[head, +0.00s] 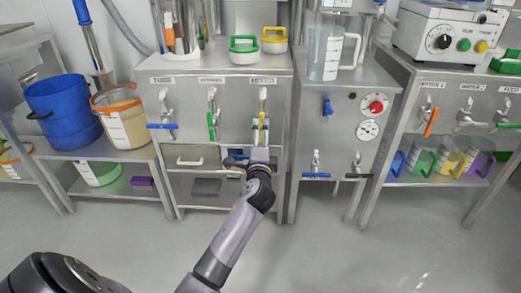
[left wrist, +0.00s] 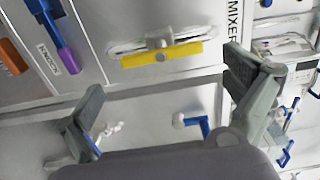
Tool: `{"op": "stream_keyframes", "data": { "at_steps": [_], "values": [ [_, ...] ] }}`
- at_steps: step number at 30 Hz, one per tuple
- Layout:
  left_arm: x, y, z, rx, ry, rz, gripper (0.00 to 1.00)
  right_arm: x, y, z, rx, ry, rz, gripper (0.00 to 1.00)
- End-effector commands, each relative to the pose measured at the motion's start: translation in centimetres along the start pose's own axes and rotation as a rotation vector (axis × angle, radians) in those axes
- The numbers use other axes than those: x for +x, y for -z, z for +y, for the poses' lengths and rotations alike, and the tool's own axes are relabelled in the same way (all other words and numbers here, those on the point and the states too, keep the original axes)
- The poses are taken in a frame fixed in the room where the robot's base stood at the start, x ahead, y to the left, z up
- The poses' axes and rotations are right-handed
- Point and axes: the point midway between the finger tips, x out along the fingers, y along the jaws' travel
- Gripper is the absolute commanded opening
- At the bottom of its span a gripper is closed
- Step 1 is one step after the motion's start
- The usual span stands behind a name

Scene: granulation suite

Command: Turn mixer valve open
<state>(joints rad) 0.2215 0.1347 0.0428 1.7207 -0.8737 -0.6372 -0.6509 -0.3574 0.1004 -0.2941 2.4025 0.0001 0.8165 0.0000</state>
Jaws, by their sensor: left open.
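In the left wrist view, a valve with a flat yellow lever (left wrist: 162,54) sits on a light panel beside a label reading MIXER (left wrist: 233,16). The lever lies crosswise in that picture, just beyond the gap between my fingertips. My left gripper (left wrist: 165,82) is open, one finger on each side, with no clear contact. In the head view my left gripper (head: 260,132) is at the rightmost valve (head: 263,97) of the middle cabinet and covers much of its lever. My right gripper is not in view.
Beside it are a green-levered valve (head: 211,126) and a blue-levered one (head: 161,126). A cabinet with a red knob (head: 375,104) stands to the right. Blue bucket (head: 62,110) stands left. The floor in front is clear.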

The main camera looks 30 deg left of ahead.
Motion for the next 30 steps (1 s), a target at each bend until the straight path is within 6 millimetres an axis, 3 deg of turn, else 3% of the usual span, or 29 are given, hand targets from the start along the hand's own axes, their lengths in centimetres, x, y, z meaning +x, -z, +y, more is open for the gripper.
{"op": "stream_keyframes", "data": {
  "at_steps": [3,9,30],
  "values": [
    [-2.4,0.0,0.1,-0.001,-0.001,0.000,1.00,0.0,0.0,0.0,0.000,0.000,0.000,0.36],
    [-4.7,0.0,0.1,0.000,-0.001,0.000,1.00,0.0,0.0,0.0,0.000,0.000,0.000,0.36],
    [-5.5,0.6,-0.1,-0.019,0.007,0.027,1.00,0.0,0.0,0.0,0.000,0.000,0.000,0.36]
  ]
}}
